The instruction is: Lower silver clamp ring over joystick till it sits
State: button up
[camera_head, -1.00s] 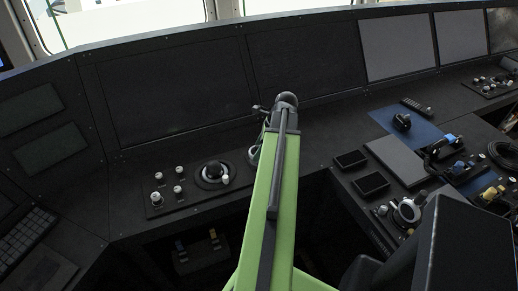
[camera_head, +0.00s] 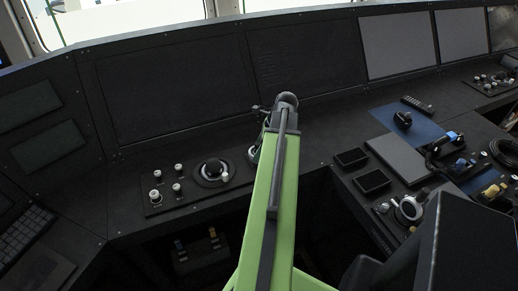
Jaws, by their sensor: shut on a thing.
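My green arm rises from the bottom middle, and its dark wrist end hangs over the console. My gripper's jaws are hidden behind the arm, so I cannot see what is between them. A pale, silvery rounded piece (camera_head: 252,153) shows at the arm's left edge, partly covered by it; I cannot tell whether it is the clamp ring, or whether it is held or resting. Left of it, a black ball-topped control (camera_head: 213,168) stands on a round base in the console panel. I cannot tell for sure which control is the joystick.
Several pale-topped knobs (camera_head: 156,197) stand left of the round control. Right of my arm are two small black trays (camera_head: 351,158), a grey pad (camera_head: 396,158), a blue mat (camera_head: 402,124) and a silver-ringed lever control (camera_head: 409,209). A dark chair back (camera_head: 478,250) fills the lower right.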

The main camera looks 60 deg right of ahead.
jog(key=shift+f+b, duration=0.85)
jog(key=shift+f, duration=0.1)
jog(key=o, duration=1.5)
jog(key=shift+r, duration=0.1)
jog(key=p+v, duration=1.6)
jog(key=v, duration=0.1)
jog(key=shift+r, duration=0.15)
